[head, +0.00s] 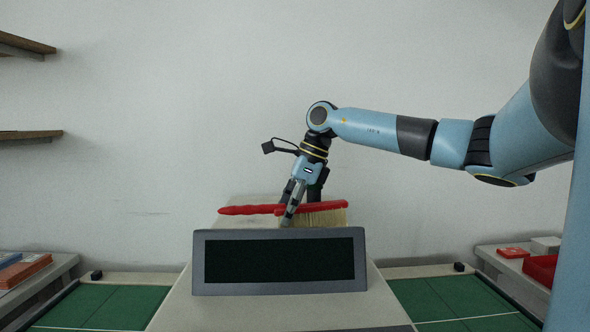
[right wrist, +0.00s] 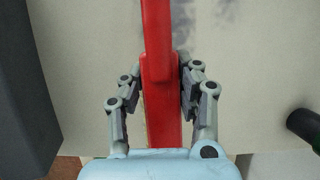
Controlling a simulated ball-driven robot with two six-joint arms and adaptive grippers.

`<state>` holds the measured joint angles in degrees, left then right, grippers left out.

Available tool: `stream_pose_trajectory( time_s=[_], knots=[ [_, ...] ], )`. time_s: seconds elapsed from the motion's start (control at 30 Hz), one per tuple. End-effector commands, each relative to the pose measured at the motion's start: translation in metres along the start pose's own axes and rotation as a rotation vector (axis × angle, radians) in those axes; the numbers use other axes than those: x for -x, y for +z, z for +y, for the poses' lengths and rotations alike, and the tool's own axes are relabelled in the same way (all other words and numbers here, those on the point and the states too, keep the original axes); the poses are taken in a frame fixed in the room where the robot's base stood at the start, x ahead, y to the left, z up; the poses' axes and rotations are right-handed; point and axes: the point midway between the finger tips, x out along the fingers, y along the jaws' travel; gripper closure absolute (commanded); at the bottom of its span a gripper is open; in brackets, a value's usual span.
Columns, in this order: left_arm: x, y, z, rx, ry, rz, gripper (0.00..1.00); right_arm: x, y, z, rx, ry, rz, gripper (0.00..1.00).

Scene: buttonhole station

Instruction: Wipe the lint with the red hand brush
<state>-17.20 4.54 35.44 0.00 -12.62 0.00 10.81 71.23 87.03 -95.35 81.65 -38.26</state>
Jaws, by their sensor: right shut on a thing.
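The red hand brush (head: 247,210) lies across the top of the pale machine in the head view, its handle to the left and its pale bristles (head: 325,218) down at the right. My right gripper (head: 288,208) is shut on the brush near its middle, pointing down. In the right wrist view the red brush (right wrist: 158,40) runs upright between the two fingers of the gripper (right wrist: 158,78). Grey smudges that look like lint (right wrist: 198,14) show on the pale surface beside the brush. The display hides part of the machine top in the head view. My left gripper is not in view.
A dark display in a grey frame (head: 280,290) stands in front of the brush. Green mats (head: 85,305) flank the machine. Side tables hold flat boxes (head: 22,270) at left and red items (head: 541,269) at right. A dark cylinder (right wrist: 304,124) shows in the wrist view.

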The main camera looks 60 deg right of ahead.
Motion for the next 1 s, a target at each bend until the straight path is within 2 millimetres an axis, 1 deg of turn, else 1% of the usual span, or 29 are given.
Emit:
stream_pose_trajectory(
  time_s=[0.03, 0.1, 0.37, 0.6, 0.8, 1.0],
  knots=[
    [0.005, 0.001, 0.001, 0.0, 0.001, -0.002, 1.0, 0.014, 0.005, -0.001, 0.002, -0.005, -0.001, 1.0],
    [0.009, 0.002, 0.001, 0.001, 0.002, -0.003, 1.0, 0.03, 0.011, -0.001, 0.001, -0.007, -0.002, 1.0],
    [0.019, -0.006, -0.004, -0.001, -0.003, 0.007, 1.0, 0.051, 0.018, 0.0, -0.003, -0.004, -0.002, 1.0],
    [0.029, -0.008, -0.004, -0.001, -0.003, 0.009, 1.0, 0.072, 0.024, 0.0, -0.006, -0.005, -0.003, 1.0],
    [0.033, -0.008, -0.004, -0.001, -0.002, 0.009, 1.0, 0.083, 0.028, 0.001, -0.007, -0.006, -0.002, 1.0],
    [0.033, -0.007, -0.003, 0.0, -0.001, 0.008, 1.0, 0.083, 0.027, 0.001, -0.007, -0.005, -0.002, 1.0]
  ],
)
